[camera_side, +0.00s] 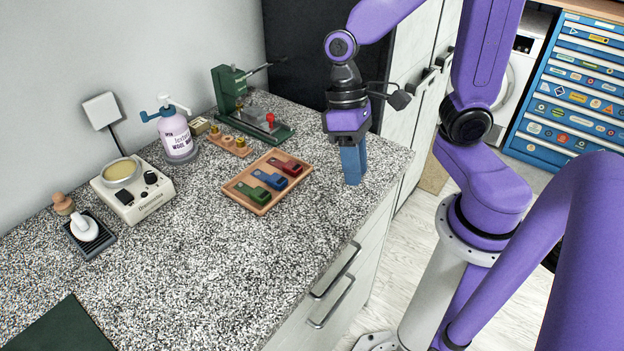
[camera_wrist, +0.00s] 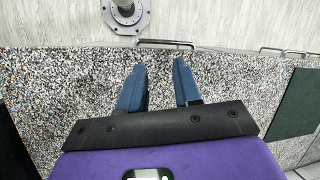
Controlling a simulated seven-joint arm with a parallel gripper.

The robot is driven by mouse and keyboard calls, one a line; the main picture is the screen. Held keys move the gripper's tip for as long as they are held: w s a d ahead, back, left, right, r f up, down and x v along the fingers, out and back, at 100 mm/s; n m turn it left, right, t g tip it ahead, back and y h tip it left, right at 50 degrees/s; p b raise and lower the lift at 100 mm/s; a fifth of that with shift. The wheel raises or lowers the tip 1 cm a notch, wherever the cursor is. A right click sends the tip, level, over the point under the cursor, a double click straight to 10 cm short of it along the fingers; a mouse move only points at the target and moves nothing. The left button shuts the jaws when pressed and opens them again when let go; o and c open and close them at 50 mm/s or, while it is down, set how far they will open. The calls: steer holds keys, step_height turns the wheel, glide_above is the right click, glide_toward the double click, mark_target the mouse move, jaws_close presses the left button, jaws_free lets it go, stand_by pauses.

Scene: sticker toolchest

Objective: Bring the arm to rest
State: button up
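My gripper (camera_side: 352,180) is above the speckled countertop (camera_side: 210,265), near its right end, to the right of the wooden tray. It points down with blue fingers. In the wrist view the two fingers of my gripper (camera_wrist: 160,77) stand apart, with only bare countertop between them. It is open and holds nothing. My purple arm reaches in from the right side.
A wooden tray (camera_side: 236,193) holds red, blue and green pieces. Behind it are a green press (camera_side: 229,90) and a small wooden rack (camera_side: 230,147). The front countertop is clear.

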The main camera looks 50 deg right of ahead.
steer(key=s+d+r+n+t+h, duration=0.1)
steer(key=s+d+n+t, duration=0.1)
steer(key=s+n, duration=0.4)
steer(key=shift+s+d+r+n+t, duration=0.15)
steer(key=shift+s+r+n+t, duration=0.2)
steer(key=shift+n+t, duration=0.95)
steer(key=shift+n+g, duration=0.4)
stand_by(0.4)
